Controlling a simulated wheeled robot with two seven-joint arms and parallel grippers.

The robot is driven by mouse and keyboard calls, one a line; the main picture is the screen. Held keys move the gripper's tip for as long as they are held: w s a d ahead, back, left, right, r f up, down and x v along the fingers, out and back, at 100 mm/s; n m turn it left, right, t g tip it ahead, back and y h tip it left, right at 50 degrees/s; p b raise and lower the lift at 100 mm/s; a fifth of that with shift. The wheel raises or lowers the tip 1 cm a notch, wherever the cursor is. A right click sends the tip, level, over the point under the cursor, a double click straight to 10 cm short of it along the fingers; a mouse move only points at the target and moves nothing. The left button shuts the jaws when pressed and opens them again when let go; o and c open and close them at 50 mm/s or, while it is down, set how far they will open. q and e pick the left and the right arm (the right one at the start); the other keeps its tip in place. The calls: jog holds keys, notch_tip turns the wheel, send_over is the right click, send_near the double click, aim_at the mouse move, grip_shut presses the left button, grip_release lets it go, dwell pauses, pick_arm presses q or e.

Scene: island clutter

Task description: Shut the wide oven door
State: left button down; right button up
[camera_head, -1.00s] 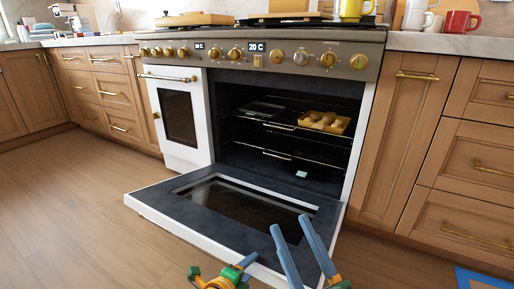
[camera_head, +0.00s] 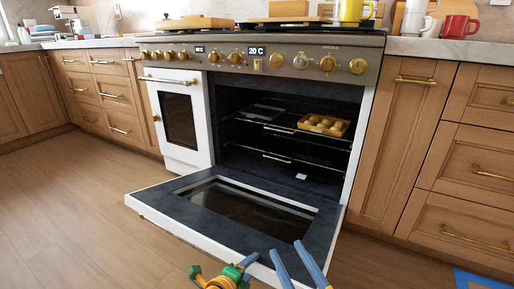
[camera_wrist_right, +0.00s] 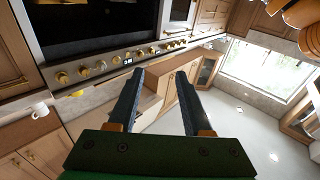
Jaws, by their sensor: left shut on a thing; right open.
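The wide oven door (camera_head: 160,195) hangs open and low, nearly flat, with a dark inner face, a glass window and a white edge. The oven cavity (camera_head: 260,130) behind it is open. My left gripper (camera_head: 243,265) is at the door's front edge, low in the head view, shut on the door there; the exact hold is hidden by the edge. My right gripper (camera_head: 287,248) has its two blue fingers apart and empty, in front of the door's right front part. In the right wrist view its fingers (camera_wrist_right: 160,73) are spread with nothing between them.
A tray of round brown food (camera_head: 324,124) sits on a rack inside the oven. The narrow white oven door (camera_head: 180,118) at the left is shut. Wooden cabinets (camera_head: 405,140) stand at both sides. The wooden floor (camera_head: 70,210) at the left is clear.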

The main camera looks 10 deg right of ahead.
pick_arm(q)
jog(key=shift+d+r+p, duration=0.1)
jog(key=shift+r+p, duration=0.2)
jog(key=shift+r, duration=0.1)
jog(key=shift+w+r+p, duration=0.1)
jog(key=shift+r+p, duration=0.15)
jog(key=shift+p, duration=0.1)
jog(key=shift+w+d+r+p, duration=0.1)
jog(key=shift+r+p, duration=0.15)
jog(key=shift+p, duration=0.05)
jog(key=shift+r+p, duration=0.25)
jog(key=shift+p, duration=0.05)
pick_arm(e)
jog(key=s+d+f+g+h, duration=0.1)
jog(key=s+f+g, duration=0.2)
jog(key=f+g, duration=0.2)
jog(key=s+d+f+g+h, duration=0.2)
jog(key=f+g, duration=0.3)
jog(key=f, duration=0.5)
jog(key=shift+s+d+f+m, duration=0.15)
jog(key=shift+s+d+m, duration=0.2)
jog(key=shift+s, duration=0.55)
jog(key=shift+a, duration=0.1)
